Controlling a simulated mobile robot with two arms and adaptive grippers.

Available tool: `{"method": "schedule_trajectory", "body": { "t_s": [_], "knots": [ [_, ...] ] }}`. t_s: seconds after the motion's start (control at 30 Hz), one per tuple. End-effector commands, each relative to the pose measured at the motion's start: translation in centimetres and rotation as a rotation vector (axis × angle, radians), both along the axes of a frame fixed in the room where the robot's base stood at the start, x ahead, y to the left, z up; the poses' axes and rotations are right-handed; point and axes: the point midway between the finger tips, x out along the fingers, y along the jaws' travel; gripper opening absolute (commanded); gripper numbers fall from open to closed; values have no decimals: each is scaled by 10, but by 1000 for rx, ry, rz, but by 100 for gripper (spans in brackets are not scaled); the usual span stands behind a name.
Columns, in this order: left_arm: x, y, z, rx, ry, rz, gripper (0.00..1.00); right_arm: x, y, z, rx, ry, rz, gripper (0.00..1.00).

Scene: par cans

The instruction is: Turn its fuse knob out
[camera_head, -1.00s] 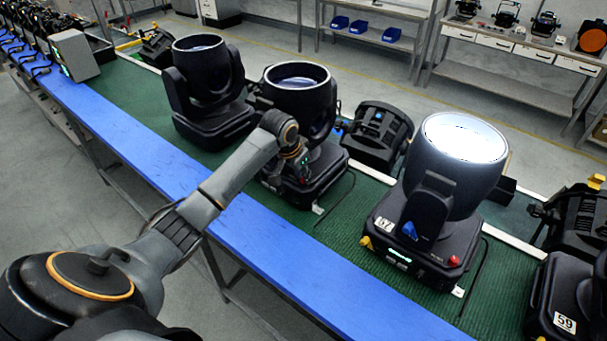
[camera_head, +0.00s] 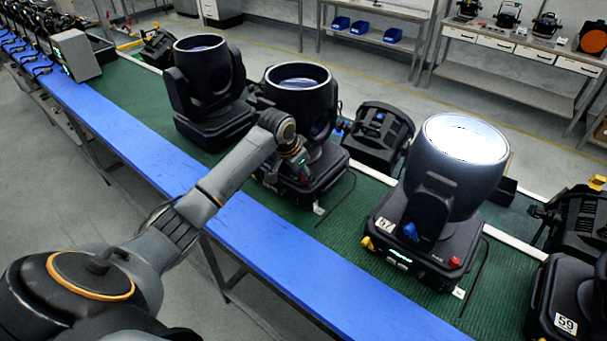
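My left arm reaches in from the lower left to a black moving-head lamp (camera_head: 300,92) in the middle of the bench. My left gripper (camera_head: 302,174) points down at the front of this lamp's base (camera_head: 330,172). It is small and dark against the base, so I cannot tell whether its fingers are open or touch anything. No fuse knob can be made out on that base; the gripper and wrist cover part of its front. The lit lamp (camera_head: 455,165) to the right, labelled 57, shows a red knob (camera_head: 454,262) and a yellow one (camera_head: 367,243). My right gripper is not in view.
Another black lamp (camera_head: 205,90) stands to the left, and one labelled 59 (camera_head: 565,310) is cut off at the right. Smaller black fixtures (camera_head: 378,135) stand behind. The bench's blue front strip (camera_head: 250,250) is clear beneath my arm.

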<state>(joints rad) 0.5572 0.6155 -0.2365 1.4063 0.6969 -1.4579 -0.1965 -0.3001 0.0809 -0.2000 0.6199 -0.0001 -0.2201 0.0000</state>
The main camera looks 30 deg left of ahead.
Motion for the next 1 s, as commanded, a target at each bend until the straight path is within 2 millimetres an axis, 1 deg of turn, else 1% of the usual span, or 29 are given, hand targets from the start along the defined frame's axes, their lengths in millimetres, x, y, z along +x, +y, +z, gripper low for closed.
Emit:
{"method": "schedule_trajectory", "body": {
  "t_s": [0.2, 0.3, 0.37, 0.7, 0.8, 0.9, 1.0],
  "knots": [
    [-1, 0, 0, -1, 0, 0, 42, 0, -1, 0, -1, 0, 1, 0],
    [-3, 1, 7, 0, 0, 0, 42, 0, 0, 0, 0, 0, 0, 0],
    [-6, 1, 15, 0, -2, 0, 42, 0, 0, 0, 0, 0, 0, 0],
    [-33, 6, 80, 2, -4, 0, 42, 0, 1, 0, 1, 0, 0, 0],
    [-39, 7, 95, 1, -3, 0, 42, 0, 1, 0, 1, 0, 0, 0],
    [-43, 7, 105, 0, -2, 1, 42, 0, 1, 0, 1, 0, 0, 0],
    [-46, 7, 109, 0, 0, 0, 42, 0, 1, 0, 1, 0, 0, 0]
  ]
}}
